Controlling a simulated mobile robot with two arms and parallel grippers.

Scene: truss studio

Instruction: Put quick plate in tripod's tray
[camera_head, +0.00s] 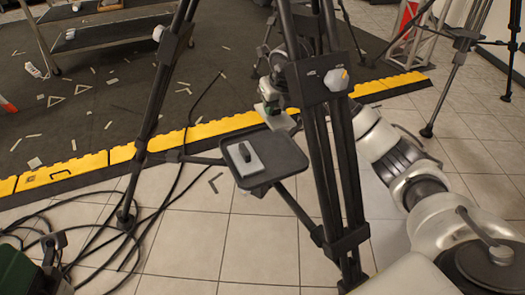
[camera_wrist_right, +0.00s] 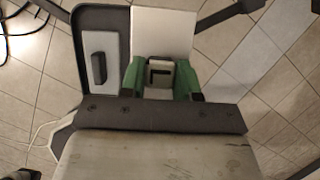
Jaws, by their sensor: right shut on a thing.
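The tripod's tray (camera_head: 285,160) is a dark, rimmed square held low between the tripod legs; part of it also shows in the wrist view (camera_wrist_right: 100,17). A pale grey plate with a black block (camera_head: 246,160) lies on its left part, also visible in the wrist view (camera_wrist_right: 111,60). My right gripper (camera_head: 270,104), with green fingers (camera_wrist_right: 160,82), is shut on a whitish quick plate (camera_wrist_right: 165,28) by its raised middle part. The held plate (camera_head: 283,121) is at the tray's far right edge, overlapping it in the wrist view; its height above the tray is unclear.
The black tripod legs (camera_head: 331,160) stand close to my right arm. Black cables (camera_head: 95,235) snake over the tiles at left. A yellow-edged dark mat (camera_head: 115,110) with scattered small pieces lies behind. A cart (camera_head: 110,28) stands at the upper left.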

